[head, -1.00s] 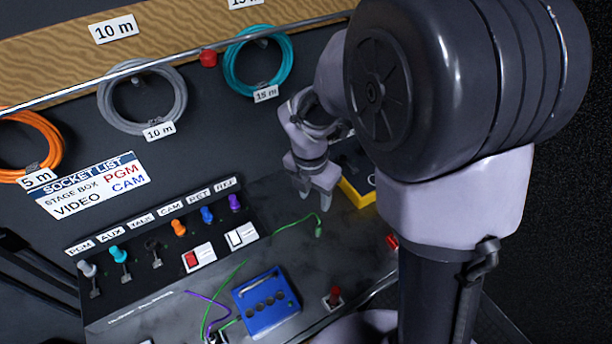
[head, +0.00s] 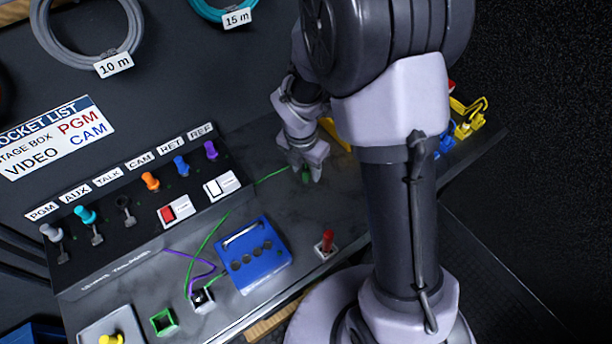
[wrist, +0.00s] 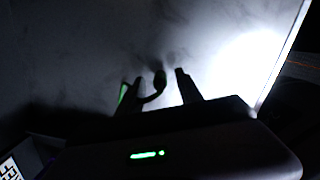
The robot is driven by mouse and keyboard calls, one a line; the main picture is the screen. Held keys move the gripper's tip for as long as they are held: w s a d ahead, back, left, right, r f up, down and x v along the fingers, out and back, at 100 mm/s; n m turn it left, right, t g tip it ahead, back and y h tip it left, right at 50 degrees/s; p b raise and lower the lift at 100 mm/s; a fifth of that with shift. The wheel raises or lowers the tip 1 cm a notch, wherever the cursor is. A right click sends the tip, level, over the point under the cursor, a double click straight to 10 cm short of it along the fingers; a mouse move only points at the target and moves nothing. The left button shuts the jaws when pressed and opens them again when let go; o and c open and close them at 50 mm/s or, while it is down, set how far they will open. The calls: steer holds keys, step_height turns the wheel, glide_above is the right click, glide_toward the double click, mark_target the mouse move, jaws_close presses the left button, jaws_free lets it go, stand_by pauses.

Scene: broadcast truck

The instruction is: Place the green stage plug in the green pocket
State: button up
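The green stage plug (head: 306,174) lies on the grey desk top at the end of its green cable (head: 268,177). My gripper (head: 307,171) is down over it and partly hides it. In the wrist view my two fingers (wrist: 159,88) stand apart, with the dark end of the plug (wrist: 159,77) between them and a gap on each side. The wrist view is dark, so contact is hard to judge. The green pocket (head: 154,323), a small square with a green rim, sits at the front left of the desk.
A blue box (head: 253,262) with round holes stands between my gripper and the pocket. A red-topped switch (head: 326,242) stands to its right. The cable runs to a small socket block (head: 203,300). A yellow plug (head: 110,340) sits left of the pocket. A row of coloured connectors lines the panel behind.

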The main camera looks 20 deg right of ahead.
jaws_close()
